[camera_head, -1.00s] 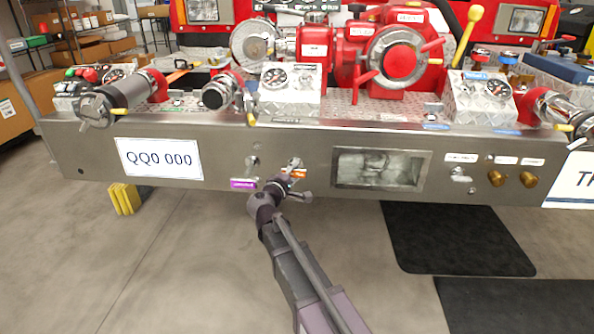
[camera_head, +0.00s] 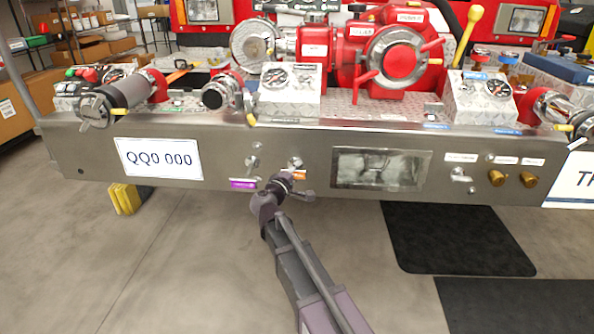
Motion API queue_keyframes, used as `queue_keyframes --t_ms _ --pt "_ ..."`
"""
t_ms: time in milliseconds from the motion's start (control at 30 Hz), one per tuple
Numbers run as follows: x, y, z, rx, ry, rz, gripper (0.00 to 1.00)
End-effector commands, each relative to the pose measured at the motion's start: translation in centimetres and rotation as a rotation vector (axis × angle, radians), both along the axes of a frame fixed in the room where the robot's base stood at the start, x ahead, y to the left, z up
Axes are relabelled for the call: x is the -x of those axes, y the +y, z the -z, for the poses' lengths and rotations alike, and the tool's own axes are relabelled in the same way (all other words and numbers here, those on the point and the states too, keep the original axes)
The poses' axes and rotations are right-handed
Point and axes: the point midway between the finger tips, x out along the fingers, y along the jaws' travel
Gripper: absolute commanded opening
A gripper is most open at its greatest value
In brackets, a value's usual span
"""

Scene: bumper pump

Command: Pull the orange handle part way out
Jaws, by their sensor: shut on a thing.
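The handle with the orange tag (camera_head: 299,175) is on the front of the steel bumper (camera_head: 225,200), left of the window. My gripper (camera_head: 286,178) is at this handle, just below its round fitting (camera_head: 295,163). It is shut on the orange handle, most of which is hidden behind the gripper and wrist. How far the handle stands out from the bumper is hard to tell from this angle.
A similar fitting (camera_head: 253,162) with a purple tag (camera_head: 243,184) is close on the left. A framed window (camera_head: 380,168) is to the right, with brass knobs (camera_head: 496,178) farther right.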

Motion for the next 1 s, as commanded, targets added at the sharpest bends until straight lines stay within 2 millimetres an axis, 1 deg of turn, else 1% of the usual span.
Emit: queue_keyframes --t_ms 33,100,167,467,500,533,567,1000 --pt "1.0 0.0 0.0 -0.001 0.000 -0.001 0.00" --pt "1.9 0.0 0.0 -0.001 0.000 -0.001 0.00" --pt "2.4 0.0 0.0 -0.001 0.000 -0.001 0.00" --pt "2.4 0.1 0.0 -0.001 0.000 0.000 0.00" --pt "2.4 0.1 0.0 -0.001 0.000 0.000 0.55" --pt "2.4 0.1 0.0 -0.001 0.000 -0.001 0.64" --pt "2.4 0.1 0.0 -0.001 0.000 -0.001 0.65" --pt "2.5 0.2 0.0 0.000 0.001 0.000 0.65"
